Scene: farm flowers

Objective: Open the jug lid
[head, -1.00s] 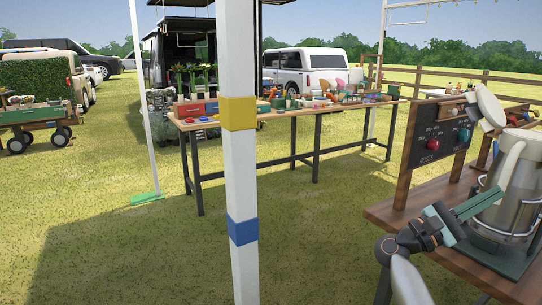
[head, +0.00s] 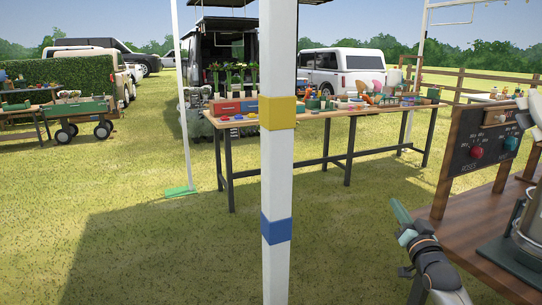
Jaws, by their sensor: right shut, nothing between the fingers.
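The metal jug (head: 531,226) stands on a dark base on the wooden table at the right edge, and much of it is cut off by the frame. Its pale lid (head: 536,112) shows above it, tilted up and away from the body, also partly cut off. My right gripper (head: 397,208), with green fingers, is left of the jug, apart from it, in front of the table's left edge. Its fingers are shut with nothing between them. My left gripper is not in view.
A white post (head: 278,185) with yellow and blue bands rises in the middle. A long cluttered table (head: 340,113) stands behind on open grass.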

